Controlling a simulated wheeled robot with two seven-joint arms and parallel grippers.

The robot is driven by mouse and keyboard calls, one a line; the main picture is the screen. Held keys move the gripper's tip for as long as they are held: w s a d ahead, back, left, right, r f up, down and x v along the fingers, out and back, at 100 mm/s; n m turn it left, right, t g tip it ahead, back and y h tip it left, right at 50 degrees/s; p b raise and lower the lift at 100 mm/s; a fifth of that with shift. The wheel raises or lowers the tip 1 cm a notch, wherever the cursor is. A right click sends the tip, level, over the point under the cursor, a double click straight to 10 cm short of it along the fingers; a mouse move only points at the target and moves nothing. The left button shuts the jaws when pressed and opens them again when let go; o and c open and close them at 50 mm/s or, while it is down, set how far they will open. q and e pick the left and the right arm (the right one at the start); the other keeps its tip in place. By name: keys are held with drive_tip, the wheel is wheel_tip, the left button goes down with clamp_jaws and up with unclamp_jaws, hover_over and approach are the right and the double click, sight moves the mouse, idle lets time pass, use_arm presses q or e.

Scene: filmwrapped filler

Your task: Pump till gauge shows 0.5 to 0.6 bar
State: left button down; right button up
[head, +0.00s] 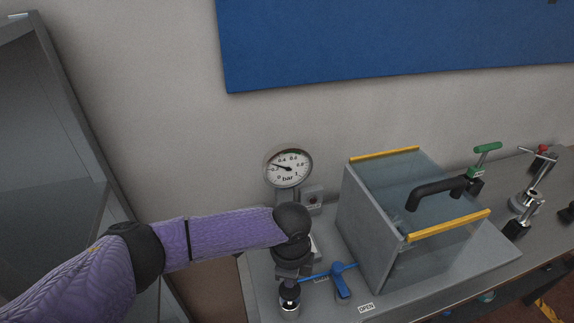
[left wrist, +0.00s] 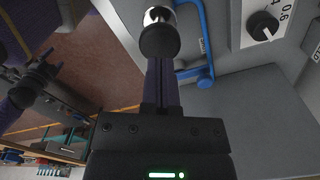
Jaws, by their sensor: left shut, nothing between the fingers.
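The round gauge (head: 288,168) stands at the back of the bench, marked in bar up to 1. Its needle points left, below the 0.4 mark; the exact reading is too small to tell. The pump (head: 289,303), with a round black knob and chrome body, stands at the bench's front left. Its knob (left wrist: 160,41) shows at the fingertips in the left wrist view. My left gripper (head: 290,277) is shut and empty, directly above the knob in the head view. I cannot tell whether the fingers (left wrist: 162,65) touch it.
A blue-handled valve (head: 340,281) sits right of the pump, near OPEN labels. A clear-lidded grey chamber (head: 364,240) with yellow edges fills the middle. A selector knob (left wrist: 263,26) is near 0.6 in the left wrist view. Clamps (head: 527,200) stand at right.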

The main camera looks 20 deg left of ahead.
sight(290, 290)
use_arm(q)
drive_tip(key=shift+f+b, duration=1.5)
drive_tip(key=shift+f, duration=0.95)
wheel_tip(290, 290, up, 5)
drive_tip(key=p, duration=0.3)
drive_tip(key=shift+r, duration=0.1)
drive_tip(key=shift+f, duration=0.25)
drive_tip(key=shift+f+b, duration=1.65)
drive_tip(key=shift+f, duration=0.9)
wheel_tip(290, 290, up, 6)
drive_tip(key=p, duration=0.3)
drive_tip(key=shift+f+p, duration=0.2)
drive_tip(key=shift+p, duration=0.1)
drive_tip(key=shift+f, duration=0.15)
